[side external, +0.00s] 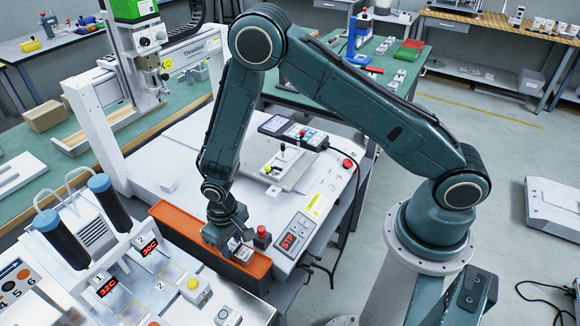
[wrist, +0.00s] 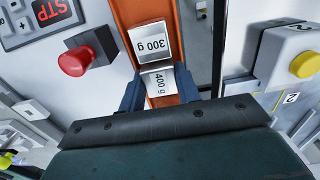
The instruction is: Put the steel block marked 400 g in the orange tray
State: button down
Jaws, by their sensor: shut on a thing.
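The orange tray (side external: 175,222) is a long, narrow trough in the middle of the side view; it also shows in the wrist view (wrist: 141,12). My gripper (side external: 236,246) points down at the tray's right end. In the wrist view, my gripper (wrist: 160,88) is shut on the silver steel block marked 400 g (wrist: 158,82), between its two dark fingers. A similar block marked 300 g (wrist: 149,42) is just beyond it, over the orange floor. I cannot tell whether the 400 g block touches the tray floor.
A red button (side external: 262,232) stands close beside the tray, next to a panel reading STP (side external: 290,242). A yellow button box (side external: 195,290) is on the near side. A station with red displays (side external: 108,287) stands at the left. A gantry column (side external: 95,130) rises behind it.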

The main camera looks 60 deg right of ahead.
aim_at(231, 243)
jog(key=shift+f, duration=0.2)
jog(key=shift+f, duration=0.15)
jog(key=c, duration=1.1)
grip_release()
jog(key=shift+o, duration=0.4)
jog(key=shift+r, duration=0.8)
notch_tip(231, 243, up, 11)
jog(key=shift+r, duration=0.2)
jog(key=shift+r, duration=0.1)
